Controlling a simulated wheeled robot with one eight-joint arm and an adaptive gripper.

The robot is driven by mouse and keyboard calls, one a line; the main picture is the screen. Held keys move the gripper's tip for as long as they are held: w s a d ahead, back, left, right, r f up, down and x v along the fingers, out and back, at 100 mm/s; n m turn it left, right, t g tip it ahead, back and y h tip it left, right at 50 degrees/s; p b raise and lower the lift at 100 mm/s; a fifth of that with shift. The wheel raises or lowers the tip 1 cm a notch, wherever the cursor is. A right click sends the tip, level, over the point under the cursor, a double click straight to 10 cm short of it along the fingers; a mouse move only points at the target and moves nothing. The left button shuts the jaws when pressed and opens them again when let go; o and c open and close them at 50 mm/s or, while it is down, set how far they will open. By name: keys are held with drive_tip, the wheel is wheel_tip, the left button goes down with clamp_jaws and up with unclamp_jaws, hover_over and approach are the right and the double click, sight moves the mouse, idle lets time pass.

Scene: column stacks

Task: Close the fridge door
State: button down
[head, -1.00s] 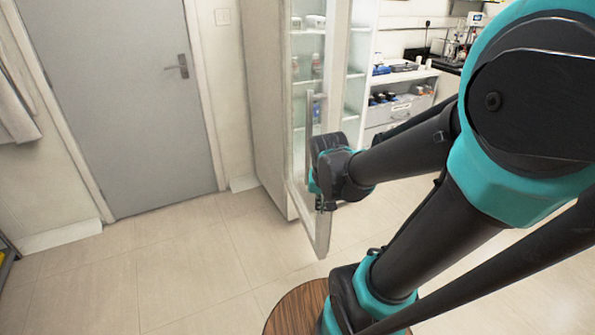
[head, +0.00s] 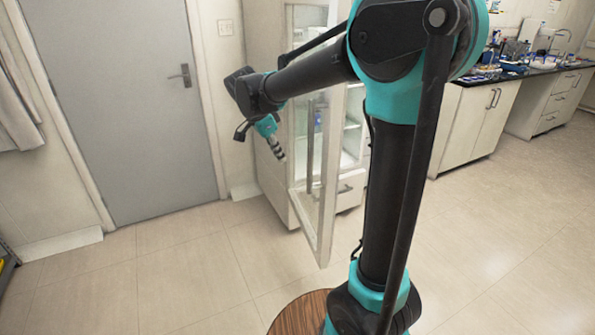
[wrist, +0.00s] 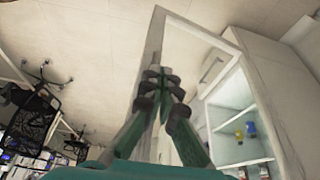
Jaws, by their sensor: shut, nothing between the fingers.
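The fridge (head: 264,55) stands against the back wall beside the grey door. Its fridge door (head: 328,200) is a white-framed glass panel, standing open and swung out towards me, with a vertical handle bar (head: 310,150). My gripper (head: 282,157) is shut and empty, pointing down and to the right, left of the open door in the head view. I cannot tell whether it touches the door. In the wrist view, the closed fingers (wrist: 160,82) overlap the door frame (wrist: 205,33), and the lit fridge interior (wrist: 232,115) shows on the right. My arm hides the upper door in the head view.
A grey room door (head: 120,100) is at the left. White counters (head: 475,120) with lab items stand at the right. The tiled floor (head: 190,270) left of the fridge is clear. Black chairs (wrist: 30,115) show in the wrist view.

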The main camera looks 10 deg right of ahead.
drive_tip(key=w+d+f, duration=0.2)
drive_tip(key=d+f, duration=0.5)
drive_tip(key=f, duration=0.2)
drive_tip(key=shift+w+d, duration=0.15)
drive_tip(key=shift+w, duration=0.15)
